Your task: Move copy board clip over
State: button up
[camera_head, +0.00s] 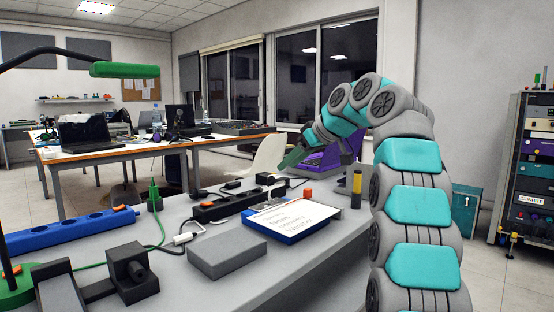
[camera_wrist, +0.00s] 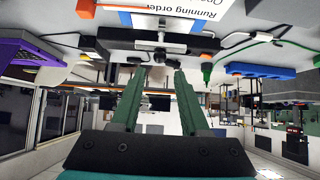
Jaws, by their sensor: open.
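The copy board (camera_head: 292,235) lies flat on the grey table in the head view, a blue board with a white printed sheet on top. In the wrist view its white sheet (camera_wrist: 185,18) shows at the top edge, with the words "Running order". A dark and silver piece (camera_wrist: 160,45) is by the sheet's edge there; I cannot tell whether it is the clip. My gripper (camera_head: 292,158) is above the table, beyond the board, with green fingers. In the wrist view my gripper (camera_wrist: 153,72) has its fingers apart with nothing held between them.
A grey block (camera_head: 227,257) lies left of the board, and a black power strip (camera_head: 225,207) runs behind it. A blue power strip (camera_head: 70,230) and a green-cabled lamp stand (camera_head: 15,287) are at left. A yellow-black cylinder (camera_head: 357,188) stands to the right.

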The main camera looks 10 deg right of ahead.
aim_at(274, 178)
jog(key=b+x, duration=0.1)
jog(key=x, duration=0.7)
jog(key=shift+f, duration=0.15)
grip_shut()
